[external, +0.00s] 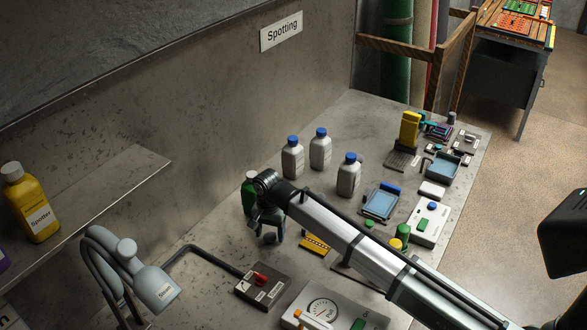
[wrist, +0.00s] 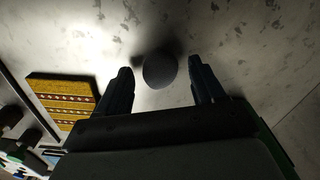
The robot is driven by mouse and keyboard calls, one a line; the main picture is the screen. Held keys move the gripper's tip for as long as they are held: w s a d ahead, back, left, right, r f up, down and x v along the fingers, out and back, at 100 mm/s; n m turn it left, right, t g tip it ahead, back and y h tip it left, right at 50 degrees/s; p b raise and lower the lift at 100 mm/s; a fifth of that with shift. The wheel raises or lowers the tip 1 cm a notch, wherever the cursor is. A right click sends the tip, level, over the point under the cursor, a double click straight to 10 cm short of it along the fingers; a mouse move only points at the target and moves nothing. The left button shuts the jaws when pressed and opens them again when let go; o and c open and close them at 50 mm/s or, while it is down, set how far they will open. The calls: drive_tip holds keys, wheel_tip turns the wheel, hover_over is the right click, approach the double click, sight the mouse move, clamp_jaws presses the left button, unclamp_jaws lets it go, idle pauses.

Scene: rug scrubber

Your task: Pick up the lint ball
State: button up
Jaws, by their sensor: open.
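The lint ball (wrist: 160,70) is a small dark grey ball on the bare metal bench top. In the wrist view it lies between and slightly beyond the two fingertips, with a dark shadow beside it. My gripper (wrist: 160,88) is open and empty, with one finger on each side of the ball and a gap to both. In the external view my gripper (external: 263,228) points down at the bench, and the ball (external: 270,238) shows as a small dark shape at the fingers. I cannot tell the exact height of the fingertips above the bench.
A green bottle (external: 249,194) stands close behind my gripper. A yellow patterned swatch (external: 315,245) lies to the right, and a black box with a red switch (external: 262,286) is nearer the front. Several white blue-capped bottles (external: 320,150) stand behind. Bare bench (external: 205,240) lies left.

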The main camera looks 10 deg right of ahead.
sight(269, 234)
drive_tip(key=shift+f, duration=0.25)
drive_tip(key=c, duration=1.1)
wheel_tip(269, 234, up, 9)
drive_tip(key=shift+f, duration=0.1)
drive_tip(key=shift+s+a+r, duration=0.1)
drive_tip(key=shift+a+r, duration=0.05)
drive_tip(key=shift+r, duration=0.2)
drive_tip(key=s+a, duration=0.6)
drive_tip(key=a, duration=0.3)
drive_tip(key=s+a+n, duration=0.1)
drive_tip(key=s+a, duration=0.5)
drive_tip(key=a, duration=0.3)
drive_tip(key=shift+s+r, duration=0.3)
drive_tip(key=shift+r, duration=0.1)
